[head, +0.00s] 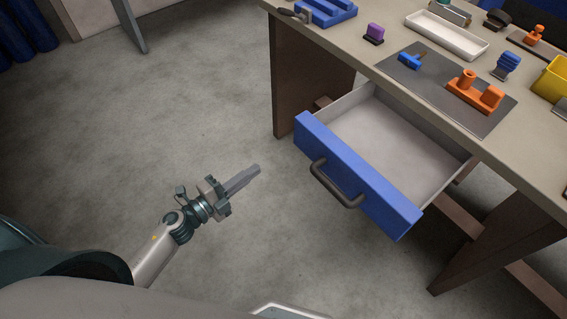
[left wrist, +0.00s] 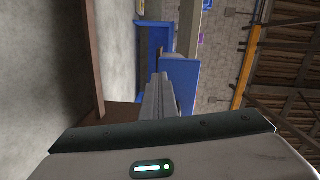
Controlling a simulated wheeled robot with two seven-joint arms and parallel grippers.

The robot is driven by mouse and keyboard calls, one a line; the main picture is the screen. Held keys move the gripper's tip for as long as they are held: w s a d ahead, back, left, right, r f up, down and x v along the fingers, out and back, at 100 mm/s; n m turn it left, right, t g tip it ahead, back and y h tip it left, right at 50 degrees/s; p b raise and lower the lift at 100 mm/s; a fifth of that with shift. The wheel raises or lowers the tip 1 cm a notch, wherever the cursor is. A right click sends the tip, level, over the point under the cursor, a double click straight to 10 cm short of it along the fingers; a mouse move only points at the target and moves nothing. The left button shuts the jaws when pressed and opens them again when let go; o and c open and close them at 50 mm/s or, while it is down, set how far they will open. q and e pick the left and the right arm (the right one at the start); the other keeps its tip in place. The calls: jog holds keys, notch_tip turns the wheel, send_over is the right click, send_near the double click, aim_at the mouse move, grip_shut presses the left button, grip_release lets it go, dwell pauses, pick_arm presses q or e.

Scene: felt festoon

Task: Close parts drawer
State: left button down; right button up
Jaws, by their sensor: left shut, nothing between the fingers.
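The parts drawer (head: 355,173) hangs open under the table, with a blue front and a dark bar handle (head: 335,184). The part of its inside that shows is pale and looks empty. My left gripper (head: 257,169) is left of the drawer front, apart from the handle, over the open floor. Its fingers are together with nothing between them. In the left wrist view the shut fingers (left wrist: 157,95) point ahead, with blue surfaces beyond them that I cannot name for sure. My right gripper is not in view.
The table (head: 365,54) stands above the drawer on brown legs. On it are a dark mat (head: 420,85) with blue and orange parts, a white tray (head: 447,36), a purple block (head: 374,33) and a yellow bin (head: 550,82). The floor left of the drawer is clear.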

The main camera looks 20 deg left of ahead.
aim_at(303, 140)
pick_arm(q)
jog(key=r+m, duration=0.1)
jog(key=s+d+r+m+h, duration=0.1)
jog(key=r, duration=0.1)
jog(key=s+r+m, duration=0.1)
jog(key=shift+s+d+r+h, duration=0.1)
jog(key=shift+d+r+h, duration=0.1)
jog(key=shift+d+h, duration=0.15)
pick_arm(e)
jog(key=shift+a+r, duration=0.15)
